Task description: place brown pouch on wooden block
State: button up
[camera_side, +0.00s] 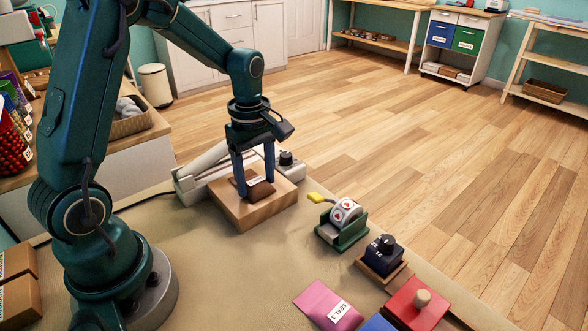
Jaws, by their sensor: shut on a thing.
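The brown pouch (261,191) is a small dark brown thing with a pale label, on top of the wooden block (258,216). The block is a light wood box on the beige table top. My gripper (256,186) points down over the block and is shut on the pouch. The fingers reach to the pouch's sides, close above the block's top. The pouch appears to touch the block, but I cannot tell whether its weight rests there.
A white device with a black knob (287,158) stands just behind the block. The table in front of the block is clear.

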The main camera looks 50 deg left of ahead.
aim_at(257, 181)
jog(key=shift+f, duration=0.2)
jog(key=o, duration=1.3)
jog(key=shift+o, duration=0.2)
jog(key=shift+r, duration=0.15)
notch_tip(257, 181, up, 11)
jog(key=s+d+m+t, duration=0.5)
jog(key=s+d+m, duration=0.4)
jog(key=m, duration=0.9)
jog(key=s, duration=0.2)
jog(key=shift+s+t, duration=0.3)
jog(key=shift+s, duration=0.05)
